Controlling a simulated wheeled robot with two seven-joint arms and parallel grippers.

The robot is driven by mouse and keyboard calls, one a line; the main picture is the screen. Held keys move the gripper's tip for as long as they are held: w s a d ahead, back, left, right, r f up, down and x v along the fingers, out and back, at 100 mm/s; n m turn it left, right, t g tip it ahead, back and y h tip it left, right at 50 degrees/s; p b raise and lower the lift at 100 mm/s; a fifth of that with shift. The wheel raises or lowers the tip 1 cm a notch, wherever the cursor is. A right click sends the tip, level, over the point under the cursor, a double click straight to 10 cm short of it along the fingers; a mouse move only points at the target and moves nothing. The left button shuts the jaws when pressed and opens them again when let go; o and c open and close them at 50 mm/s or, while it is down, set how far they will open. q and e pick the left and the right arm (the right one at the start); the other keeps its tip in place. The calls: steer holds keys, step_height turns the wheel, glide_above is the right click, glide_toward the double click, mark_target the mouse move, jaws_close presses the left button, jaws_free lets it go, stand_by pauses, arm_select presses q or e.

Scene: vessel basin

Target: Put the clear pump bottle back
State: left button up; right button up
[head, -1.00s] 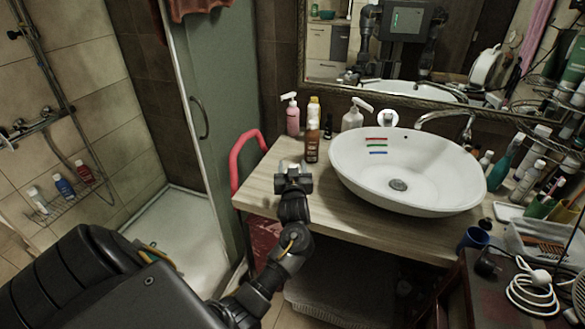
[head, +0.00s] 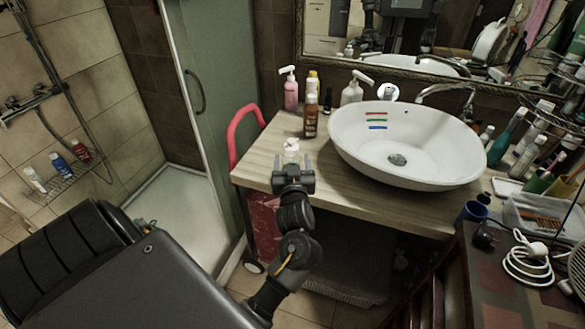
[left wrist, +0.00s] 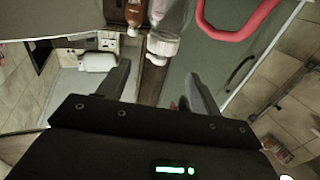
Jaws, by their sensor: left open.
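The clear pump bottle (head: 291,154) with a white top stands near the front left edge of the wooden counter (head: 262,168), partly hidden behind my left gripper. In the left wrist view, which shows things upside down, its clear body and white collar (left wrist: 163,46) show beyond the fingers. My left gripper (head: 294,172) is just in front of the bottle. Its fingers (left wrist: 160,85) are spread and empty, with a gap to the bottle. My right gripper is in neither view.
A brown bottle (head: 310,118), a pink pump bottle (head: 290,92) and a whitish pump bottle (head: 354,88) stand behind, left of the basin (head: 400,176). A red rail (head: 233,135) curves beside the counter's left end. Counter around the clear bottle is free.

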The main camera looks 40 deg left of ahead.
arm_select(q)
steer(key=shift+v, duration=0.9)
